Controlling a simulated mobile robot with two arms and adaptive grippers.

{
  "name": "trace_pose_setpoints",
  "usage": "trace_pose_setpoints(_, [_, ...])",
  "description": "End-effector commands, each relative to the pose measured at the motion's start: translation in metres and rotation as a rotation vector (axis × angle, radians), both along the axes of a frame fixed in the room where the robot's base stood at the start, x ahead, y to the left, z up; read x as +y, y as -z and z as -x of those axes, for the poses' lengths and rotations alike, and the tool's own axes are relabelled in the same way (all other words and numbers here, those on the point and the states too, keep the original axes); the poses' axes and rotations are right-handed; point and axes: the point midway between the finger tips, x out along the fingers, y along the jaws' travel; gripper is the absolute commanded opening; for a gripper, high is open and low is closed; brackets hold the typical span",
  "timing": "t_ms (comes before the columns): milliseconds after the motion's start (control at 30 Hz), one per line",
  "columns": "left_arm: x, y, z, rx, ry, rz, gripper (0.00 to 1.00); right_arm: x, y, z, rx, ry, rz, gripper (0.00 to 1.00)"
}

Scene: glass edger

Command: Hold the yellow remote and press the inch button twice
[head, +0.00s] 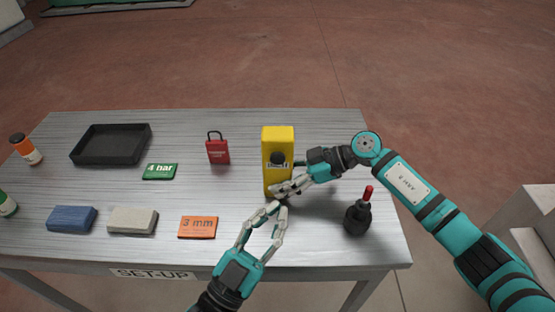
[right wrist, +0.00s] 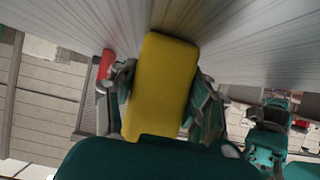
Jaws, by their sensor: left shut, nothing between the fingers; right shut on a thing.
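In the right wrist view the remote (right wrist: 164,85) sits between the fingers of my right gripper (right wrist: 165,100). My left gripper (head: 279,207) is shut and empty, just in front of the remote's lower part, close to the right fingers. Whether it touches them cannot be told.
A black bottle with a red tip (head: 358,213) stands right of the remote. A red padlock (head: 218,150), green 4 bar card (head: 160,171) and orange 3 mm card (head: 198,227) lie left. A black tray (head: 110,160), blue block (head: 71,219) and grey block (head: 132,220) are further left.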

Motion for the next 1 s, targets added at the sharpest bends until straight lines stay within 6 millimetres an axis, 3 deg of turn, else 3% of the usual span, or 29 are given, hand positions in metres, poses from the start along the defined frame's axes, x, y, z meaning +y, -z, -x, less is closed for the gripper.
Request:
trace_pose_setpoints(267, [0.0, 0.0, -0.013, -0.002, -0.001, -0.003, 0.0, 0.0, 0.0, 0.0, 0.0, 0.0, -0.001, 0.29])
trace_pose_setpoints(700, [0.0, 0.0, -0.072, -0.001, -0.001, -0.003, 0.0, 0.0, -0.001, 0.0, 0.0, 0.0, -0.001, 0.29])
trace_pose_setpoints(1000, [0.0, 0.001, -0.088, 0.002, 0.001, -0.001, 0.0, 0.0, 0.0, 0.0, 0.0, 0.0, -0.001, 0.29])
